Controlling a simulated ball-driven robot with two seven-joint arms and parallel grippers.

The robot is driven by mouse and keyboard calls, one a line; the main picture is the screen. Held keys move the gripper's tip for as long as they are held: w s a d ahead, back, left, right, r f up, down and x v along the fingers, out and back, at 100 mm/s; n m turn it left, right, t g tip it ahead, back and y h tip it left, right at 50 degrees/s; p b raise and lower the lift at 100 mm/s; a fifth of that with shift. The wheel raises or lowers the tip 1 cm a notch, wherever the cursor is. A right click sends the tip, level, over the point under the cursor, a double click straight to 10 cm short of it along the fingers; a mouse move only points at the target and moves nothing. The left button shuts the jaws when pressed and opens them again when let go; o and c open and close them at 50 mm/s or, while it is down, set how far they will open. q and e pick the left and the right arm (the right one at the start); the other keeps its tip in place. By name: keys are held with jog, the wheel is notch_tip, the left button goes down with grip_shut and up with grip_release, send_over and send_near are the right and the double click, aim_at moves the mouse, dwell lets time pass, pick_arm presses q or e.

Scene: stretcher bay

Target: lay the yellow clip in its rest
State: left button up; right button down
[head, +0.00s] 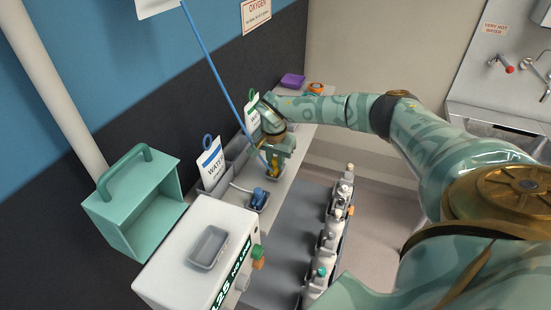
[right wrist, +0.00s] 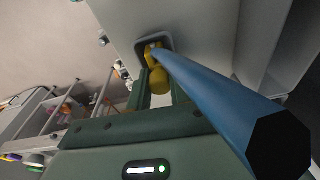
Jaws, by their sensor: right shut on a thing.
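The yellow clip (head: 273,172) is between the fingers of my right gripper (head: 274,163), low over the pale shelf. The right wrist view shows the yellow clip (right wrist: 157,80) between the fingers of the right gripper (right wrist: 159,90). A dark-rimmed rest (right wrist: 168,42) lies right at the clip's far end there. I cannot tell whether the clip touches it; in the head view the gripper mostly hides this spot. My left gripper is in neither view.
A blue rod (head: 212,66) slants down to the gripper and crosses the wrist view (right wrist: 215,90). A blue clip (head: 258,197) lies in a neighbouring rest. Bins with tags stand behind. A white box (head: 187,240) and green case (head: 136,205) are at left.

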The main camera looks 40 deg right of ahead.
dwell(0.3)
jog(key=c, duration=0.7)
grip_release()
jog(key=shift+s+a+r+p, duration=0.1)
jog(key=shift+a+r+p, duration=0.05)
jog(key=shift+r+p, duration=1.3)
jog(key=shift+s+a+r+p, duration=0.1)
jog(key=shift+r+p, duration=1.3)
jog(key=shift+p, duration=0.15)
jog(key=shift+s+a+r+p, duration=0.1)
jog(key=shift+a+r+p, duration=0.05)
jog(key=shift+r+p, duration=1.3)
jog(key=shift+f, duration=0.1)
